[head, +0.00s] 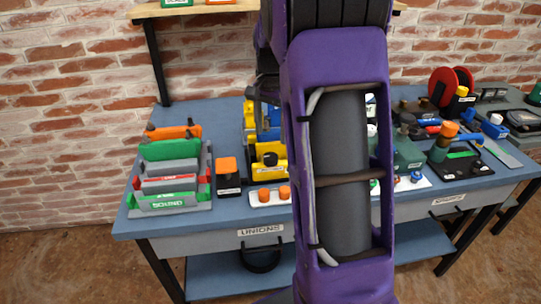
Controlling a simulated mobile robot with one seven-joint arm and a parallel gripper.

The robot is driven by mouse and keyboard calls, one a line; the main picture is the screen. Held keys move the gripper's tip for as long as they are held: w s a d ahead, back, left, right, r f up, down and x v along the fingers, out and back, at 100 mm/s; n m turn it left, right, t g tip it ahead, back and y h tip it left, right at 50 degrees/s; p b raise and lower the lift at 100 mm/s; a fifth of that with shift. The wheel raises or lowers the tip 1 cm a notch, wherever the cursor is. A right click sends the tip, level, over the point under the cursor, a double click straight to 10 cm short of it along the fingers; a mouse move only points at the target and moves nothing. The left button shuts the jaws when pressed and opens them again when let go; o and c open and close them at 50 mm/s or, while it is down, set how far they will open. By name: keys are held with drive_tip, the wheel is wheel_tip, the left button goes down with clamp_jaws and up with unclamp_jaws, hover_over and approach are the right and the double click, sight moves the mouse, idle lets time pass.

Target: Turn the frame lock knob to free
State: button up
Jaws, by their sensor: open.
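A yellow frame-like fixture (249,115) stands on the blue bench, left of my purple arm, with blue parts beside it. A round black knob (270,158) sits at the front of its yellow base (265,174). I cannot read a label or setting there, so I cannot tell if this is the frame lock knob. My arm hides the fixture's right side. The dark end of my gripper (265,93) shows just left of the arm, in front of the fixture's upper part. It looks empty and apart from the knob; its fingertips are mostly hidden.
A black box with an orange top (227,177) and a white plate with orange knobs (263,198) stand near the knob. Coloured racks (172,180) fill the bench's left. Tools and a red reel (443,87) crowd the right. A shelf post (157,65) rises behind.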

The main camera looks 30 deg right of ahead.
sight(271, 156)
wheel_tip(271, 156, down, 8)
drive_tip(key=shift+r+b, duration=0.15)
drive_tip(key=shift+b, duration=0.4)
clamp_jaws()
